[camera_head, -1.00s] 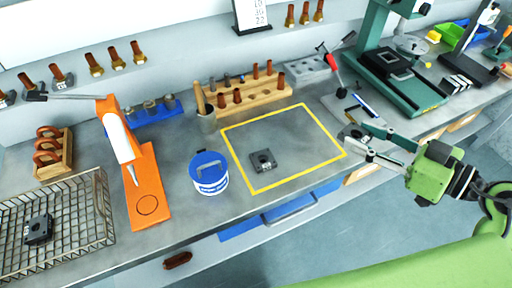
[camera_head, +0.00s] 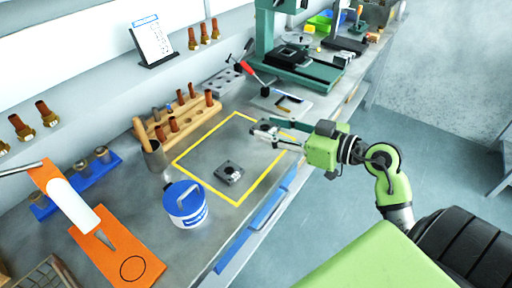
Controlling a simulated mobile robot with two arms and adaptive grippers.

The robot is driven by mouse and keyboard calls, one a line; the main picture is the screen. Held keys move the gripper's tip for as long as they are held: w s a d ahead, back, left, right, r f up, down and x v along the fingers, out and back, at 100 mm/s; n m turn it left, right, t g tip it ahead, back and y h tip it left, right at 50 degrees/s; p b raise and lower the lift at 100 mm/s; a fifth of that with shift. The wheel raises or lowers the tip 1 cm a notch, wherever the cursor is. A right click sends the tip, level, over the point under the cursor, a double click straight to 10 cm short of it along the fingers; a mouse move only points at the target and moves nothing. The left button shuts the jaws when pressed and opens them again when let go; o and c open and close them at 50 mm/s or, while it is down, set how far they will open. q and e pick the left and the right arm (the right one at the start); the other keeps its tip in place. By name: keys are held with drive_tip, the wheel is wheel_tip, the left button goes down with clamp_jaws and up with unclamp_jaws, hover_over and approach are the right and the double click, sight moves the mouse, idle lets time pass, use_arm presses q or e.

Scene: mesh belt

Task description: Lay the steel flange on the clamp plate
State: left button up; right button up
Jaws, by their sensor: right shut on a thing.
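My right gripper (camera_head: 265,133) comes in from the right, shut on a small grey piece, which I take for the steel flange (camera_head: 261,127). The fingers partly hide it. It appears held above the bench, by the far right edge of the yellow outline. The light grey plate (camera_head: 268,101) with the red-handled clamp (camera_head: 247,69), which looks like the clamp plate, lies just beyond the gripper. A similar dark square part with a hole (camera_head: 228,173) lies inside the outline. My left gripper is out of view.
A blue-lidded tub (camera_head: 186,205) stands left of the yellow outline (camera_head: 205,187). A wooden peg rack (camera_head: 182,122) is behind it. A green machine (camera_head: 300,68) stands beyond the clamp plate. An orange stand (camera_head: 118,254) is at lower left. Most of the outlined area is clear.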

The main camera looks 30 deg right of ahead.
hover_over(258, 152)
drive_tip(key=f, duration=0.2)
drive_tip(key=s+f+b, duration=0.1)
drive_tip(key=f, duration=0.1)
drive_tip(key=shift+d+f, duration=0.1)
drive_tip(key=shift+f, duration=0.25)
drive_tip(key=shift+w+f, duration=0.4)
drive_tip(key=shift+f, duration=0.05)
wheel_tip(258, 152, down, 3)
drive_tip(key=shift+w+f+b, duration=0.1)
drive_tip(key=shift+f+b, duration=0.05)
drive_tip(key=shift+b, duration=0.45)
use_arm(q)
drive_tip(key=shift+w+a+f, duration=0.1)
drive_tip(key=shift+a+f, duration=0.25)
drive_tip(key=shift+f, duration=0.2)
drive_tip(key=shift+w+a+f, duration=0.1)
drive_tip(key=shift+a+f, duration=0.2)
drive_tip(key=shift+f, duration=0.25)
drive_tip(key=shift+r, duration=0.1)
use_arm(e)
drive_tip(key=o, duration=1.3)
drive_tip(key=shift+f, duration=0.1)
drive_tip(key=shift+o, duration=0.2)
